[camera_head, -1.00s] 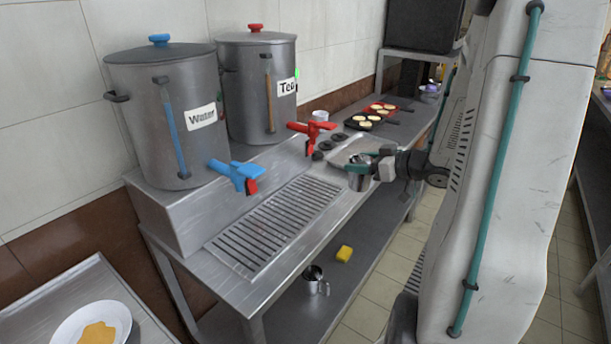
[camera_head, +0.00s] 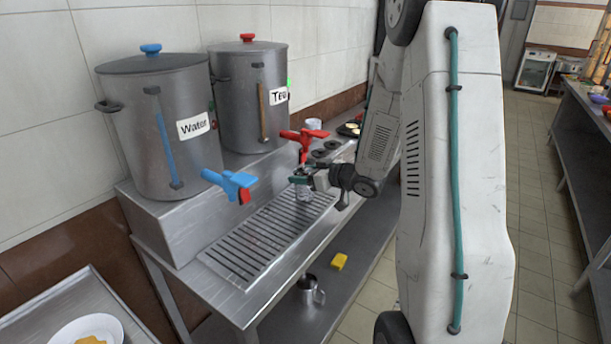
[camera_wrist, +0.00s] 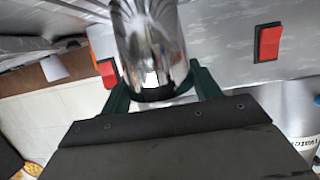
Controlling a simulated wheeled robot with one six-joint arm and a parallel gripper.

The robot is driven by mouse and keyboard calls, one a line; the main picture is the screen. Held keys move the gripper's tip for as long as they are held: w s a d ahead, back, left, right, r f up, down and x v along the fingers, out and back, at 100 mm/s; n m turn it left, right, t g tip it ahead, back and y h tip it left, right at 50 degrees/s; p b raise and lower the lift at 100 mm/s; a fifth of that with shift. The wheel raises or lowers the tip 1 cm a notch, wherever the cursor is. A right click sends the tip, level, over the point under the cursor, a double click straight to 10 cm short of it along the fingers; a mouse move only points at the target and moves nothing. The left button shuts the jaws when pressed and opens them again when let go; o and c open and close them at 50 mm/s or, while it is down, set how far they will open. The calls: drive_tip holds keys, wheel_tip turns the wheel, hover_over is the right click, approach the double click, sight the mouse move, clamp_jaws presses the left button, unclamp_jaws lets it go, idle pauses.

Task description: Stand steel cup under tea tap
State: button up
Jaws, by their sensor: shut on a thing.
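The steel cup (camera_head: 306,194) is shiny and held by my gripper (camera_head: 300,178) just below the red tea tap (camera_head: 304,138). In the wrist view the steel cup (camera_wrist: 150,40) sits between the green fingers of my gripper (camera_wrist: 163,85), which are shut on it. The tea pot (camera_head: 247,100), labelled "Tea", stands on the raised step behind. The slotted drip tray (camera_head: 262,236) lies under the taps. I cannot tell whether the cup's base touches the tray.
The water pot (camera_head: 160,125) with its blue tap (camera_head: 232,184) stands left of the tea pot. The front part of the drip tray is clear.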

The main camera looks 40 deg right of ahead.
drive_tip(key=shift+f, duration=0.25)
drive_tip(key=o, duration=1)
